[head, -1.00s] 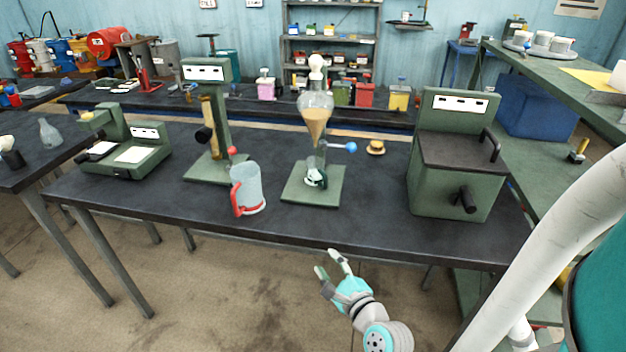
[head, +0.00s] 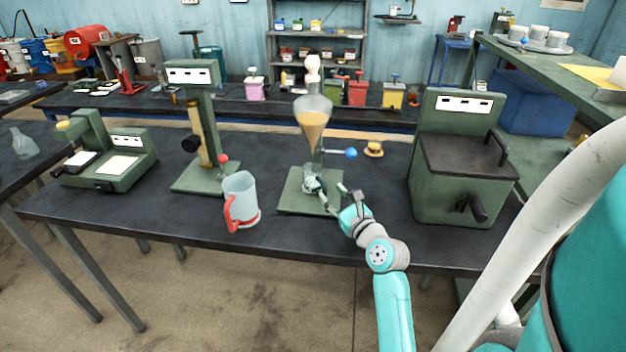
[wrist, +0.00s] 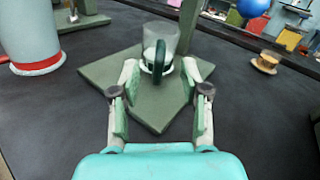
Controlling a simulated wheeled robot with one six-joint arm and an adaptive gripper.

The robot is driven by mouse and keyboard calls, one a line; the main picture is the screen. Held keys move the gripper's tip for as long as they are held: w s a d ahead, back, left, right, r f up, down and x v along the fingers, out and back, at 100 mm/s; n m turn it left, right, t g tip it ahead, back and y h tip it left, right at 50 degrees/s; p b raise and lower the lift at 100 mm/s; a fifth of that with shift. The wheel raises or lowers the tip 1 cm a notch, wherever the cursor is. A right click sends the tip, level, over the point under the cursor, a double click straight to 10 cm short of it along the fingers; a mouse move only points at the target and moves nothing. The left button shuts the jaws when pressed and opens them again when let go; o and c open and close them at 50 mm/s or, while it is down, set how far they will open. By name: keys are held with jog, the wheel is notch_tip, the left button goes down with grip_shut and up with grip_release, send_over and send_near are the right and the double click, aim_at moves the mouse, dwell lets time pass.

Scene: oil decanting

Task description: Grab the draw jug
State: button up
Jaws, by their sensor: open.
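A small clear jug with a dark green handle (head: 312,185) stands on the green base of the funnel stand, below the funnel. In the wrist view the small jug (wrist: 168,38) is upright just ahead, its handle facing me. My gripper (head: 334,197) is open above the front of the stand base. In the wrist view its fingertips (wrist: 160,75) are on either side of the handle; contact is not visible. A larger clear jug with a red handle (head: 241,200) stands to the left on the table.
The glass funnel (head: 312,125) holds tan liquid above the small jug, and a blue-knobbed lever (head: 350,153) sticks out right. A green box machine (head: 461,165) stands at right. A brass piece (head: 374,149) lies behind. The front of the dark table (head: 285,235) is clear.

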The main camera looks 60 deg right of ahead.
aim_at(325, 187)
jog(key=shift+x, duration=3.05)
grip_shut()
